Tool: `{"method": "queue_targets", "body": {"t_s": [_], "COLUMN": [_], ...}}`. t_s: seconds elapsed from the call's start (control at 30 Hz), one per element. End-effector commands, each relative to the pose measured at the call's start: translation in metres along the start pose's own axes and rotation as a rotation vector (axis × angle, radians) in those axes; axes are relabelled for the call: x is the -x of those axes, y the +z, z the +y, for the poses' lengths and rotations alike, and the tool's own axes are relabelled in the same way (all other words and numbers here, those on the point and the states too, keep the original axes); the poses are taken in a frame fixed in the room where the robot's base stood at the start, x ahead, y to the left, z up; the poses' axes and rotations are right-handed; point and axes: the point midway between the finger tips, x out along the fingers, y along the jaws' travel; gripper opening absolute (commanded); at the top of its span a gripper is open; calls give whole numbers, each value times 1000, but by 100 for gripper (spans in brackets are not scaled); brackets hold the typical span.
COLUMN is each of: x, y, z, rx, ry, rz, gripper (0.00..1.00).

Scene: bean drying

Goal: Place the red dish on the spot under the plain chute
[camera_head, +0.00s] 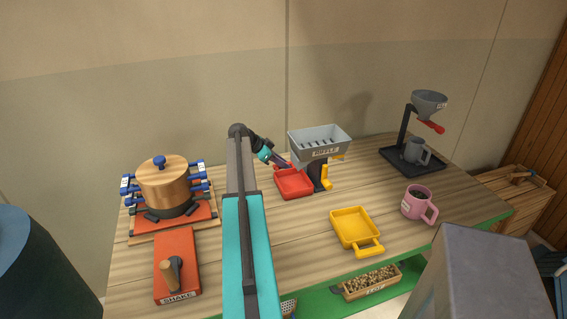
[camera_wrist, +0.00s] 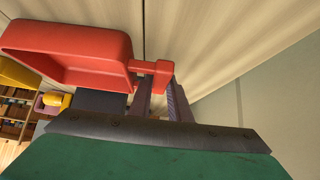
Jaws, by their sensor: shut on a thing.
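The red dish (camera_head: 293,184) is at the back middle of the table, just left of the riffle box (camera_head: 319,142). My gripper (camera_head: 285,166) is shut on its handle, behind the dish. In the wrist view the red dish (camera_wrist: 70,42) extends left from my gripper (camera_wrist: 160,85). The dish looks empty; I cannot tell whether it touches the table. The riffle is a grey slotted hopper on a dark stand with a yellow chute (camera_head: 327,177) at its right. The plain chute and the spot under it are not clearly visible.
A yellow dish (camera_head: 352,226) and a pink mug (camera_head: 416,203) stand at the right. A grey mug (camera_head: 415,150) stands under a funnel (camera_head: 429,101). A copper pot (camera_head: 164,184) and a red shake board (camera_head: 177,255) are at the left.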

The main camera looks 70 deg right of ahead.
Motion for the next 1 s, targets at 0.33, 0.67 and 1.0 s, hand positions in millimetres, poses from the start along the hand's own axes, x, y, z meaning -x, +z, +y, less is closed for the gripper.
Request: {"method": "queue_targets", "body": {"t_s": [0.33, 0.67, 1.0], "x": [-2, -2, 4], "y": [1, 1, 1], "z": [0, 0, 0], "rx": [-1, -1, -1], "ry": [0, 0, -1], "rz": [1, 0, 0], "gripper": [0, 36, 36]}}
